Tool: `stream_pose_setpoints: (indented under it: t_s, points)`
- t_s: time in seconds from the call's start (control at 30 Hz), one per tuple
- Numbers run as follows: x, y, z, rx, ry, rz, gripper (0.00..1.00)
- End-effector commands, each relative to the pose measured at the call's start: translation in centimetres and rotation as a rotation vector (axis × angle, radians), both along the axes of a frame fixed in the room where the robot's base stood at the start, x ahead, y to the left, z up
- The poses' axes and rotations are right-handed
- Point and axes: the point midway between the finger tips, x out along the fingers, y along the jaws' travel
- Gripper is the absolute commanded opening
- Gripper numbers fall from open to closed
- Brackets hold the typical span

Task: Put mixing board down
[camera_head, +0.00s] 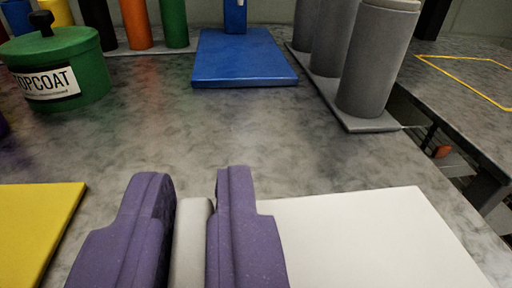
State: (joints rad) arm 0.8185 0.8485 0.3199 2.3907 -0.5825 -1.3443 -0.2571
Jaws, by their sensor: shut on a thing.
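My gripper (195,190) has two purple fingers at the bottom centre of the view. It is shut on the light grey handle (192,240) of the mixing board. The mixing board (365,240) is a flat white panel that reaches out to the right of the fingers. It appears close to the grey mottled tabletop (210,130); I cannot tell whether it touches it. The board's near edge is out of view, and the fingers hide part of its left side.
A yellow board (35,225) lies at the left. A green TOPCOAT tin (60,75) stands at the back left. A blue board (240,60) lies at the back. Grey cylinders (375,60) stand on a base at the right. A gap separates another table (465,80). The table's middle is clear.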

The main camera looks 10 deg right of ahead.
Motion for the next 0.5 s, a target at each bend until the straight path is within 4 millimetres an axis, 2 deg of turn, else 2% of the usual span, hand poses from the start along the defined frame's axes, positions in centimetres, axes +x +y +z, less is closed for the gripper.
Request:
stream_pose_setpoints:
  t_s: [0.1,0.17,0.27,0.43,0.5]
  points:
    - [2.0,-0.6,-0.2,0.0,-0.001,0.001,0.0]
    - [2.5,-0.7,-0.2,0.0,0.0,0.002,0.0]
    - [2.8,-0.8,-0.7,0.001,0.001,0.001,0.0]
    - [2.7,-0.8,-3.5,0.003,0.002,0.0,0.0]
    - [2.7,-0.8,-3.9,0.001,0.001,0.0,0.0]
